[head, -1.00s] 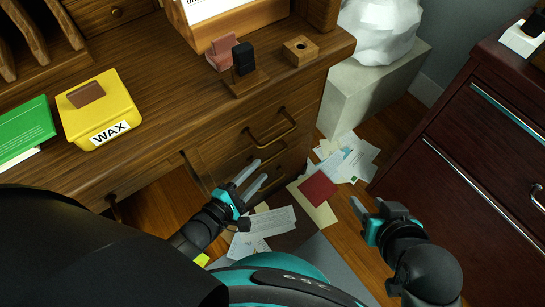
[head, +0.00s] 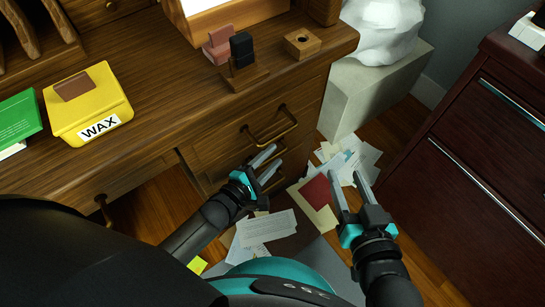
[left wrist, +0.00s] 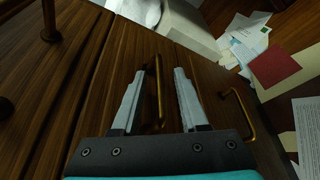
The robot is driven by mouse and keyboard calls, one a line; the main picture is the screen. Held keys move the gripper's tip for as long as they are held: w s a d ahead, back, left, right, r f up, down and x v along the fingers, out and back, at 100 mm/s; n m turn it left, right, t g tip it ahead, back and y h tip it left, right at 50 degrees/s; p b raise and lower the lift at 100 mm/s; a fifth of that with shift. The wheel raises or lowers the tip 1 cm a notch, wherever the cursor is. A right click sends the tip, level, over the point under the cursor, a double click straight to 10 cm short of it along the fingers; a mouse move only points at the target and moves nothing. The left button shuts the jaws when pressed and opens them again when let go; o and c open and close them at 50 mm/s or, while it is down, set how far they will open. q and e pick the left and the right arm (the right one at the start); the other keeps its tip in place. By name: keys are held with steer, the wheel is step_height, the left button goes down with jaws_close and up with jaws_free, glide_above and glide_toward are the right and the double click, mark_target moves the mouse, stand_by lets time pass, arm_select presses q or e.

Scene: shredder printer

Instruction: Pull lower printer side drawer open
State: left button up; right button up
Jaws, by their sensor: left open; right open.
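The wooden desk has a stack of drawers (head: 238,143) with brass handles. An upper handle (head: 271,127) shows in the head view; a handle below it is largely hidden behind my left gripper (head: 274,157). The left gripper is open at the drawer fronts. In the left wrist view, one brass handle (left wrist: 160,92) lies between its fingers (left wrist: 160,72), and another handle (left wrist: 236,112) is right of them, nearer the floor papers. Contact with the handle cannot be told. My right gripper (head: 345,165) is open and empty above the floor, right of the desk. No printer is visible.
Loose papers and a red folder (head: 319,190) lie on the floor beside the desk. A pale block (head: 365,95) stands at the desk's right, and a dark red cabinet (head: 470,150) further right. The desktop holds a yellow WAX box (head: 85,108) and stamps (head: 242,50).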

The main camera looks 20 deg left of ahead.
arm_select(q)
steer(key=shift+w+d, duration=0.15)
steer(key=shift+w, duration=0.2)
jaws_close()
stand_by(0.3)
stand_by(1.1)
